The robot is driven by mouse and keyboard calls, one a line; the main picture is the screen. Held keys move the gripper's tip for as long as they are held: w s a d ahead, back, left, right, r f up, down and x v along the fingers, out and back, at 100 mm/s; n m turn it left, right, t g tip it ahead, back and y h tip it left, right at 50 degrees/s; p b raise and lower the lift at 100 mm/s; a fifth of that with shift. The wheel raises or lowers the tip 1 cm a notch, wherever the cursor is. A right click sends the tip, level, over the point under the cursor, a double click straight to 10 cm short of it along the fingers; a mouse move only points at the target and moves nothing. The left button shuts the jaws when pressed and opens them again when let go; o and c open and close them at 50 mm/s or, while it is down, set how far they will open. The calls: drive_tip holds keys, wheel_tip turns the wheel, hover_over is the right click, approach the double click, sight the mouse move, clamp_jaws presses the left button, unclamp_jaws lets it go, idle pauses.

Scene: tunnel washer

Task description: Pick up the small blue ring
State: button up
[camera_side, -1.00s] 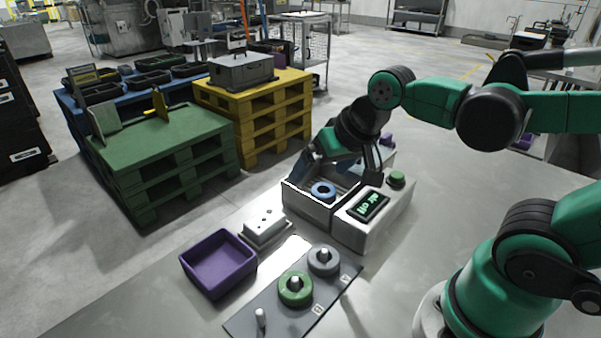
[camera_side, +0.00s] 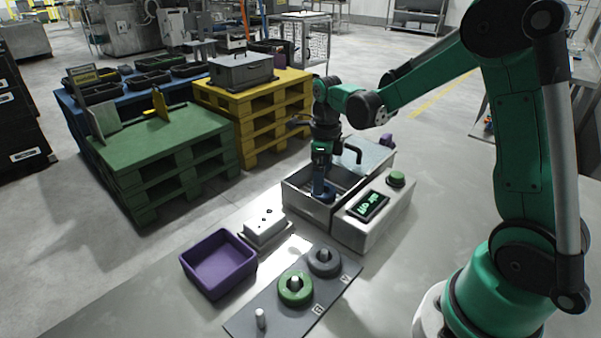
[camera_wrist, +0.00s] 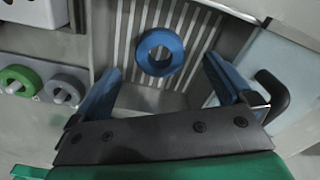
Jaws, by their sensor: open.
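The small blue ring (camera_wrist: 160,36) lies flat on the ribbed floor of the grey basin (camera_side: 305,205) of the washer unit. In the wrist view it sits ahead of and between my two blue fingers, with a gap on each side. My gripper (camera_wrist: 161,70) is open and empty. In the side view my gripper (camera_side: 322,182) points down into the basin, and its fingers hide much of the ring.
The unit's control box shows a lit screen (camera_side: 368,206) and a green button (camera_side: 396,179). A lid with a black handle (camera_side: 352,153) adjoins the basin. A purple tray (camera_side: 218,262), a white block (camera_side: 266,228) and a peg board with green (camera_side: 285,295) and grey rings (camera_side: 324,268) stand nearby.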

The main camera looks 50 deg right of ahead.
drive_tip(key=shift+f, duration=1.75)
drive_tip(key=c, duration=1.4)
drive_tip(key=shift+o, duration=0.2)
drive_tip(key=shift+r, duration=0.1)
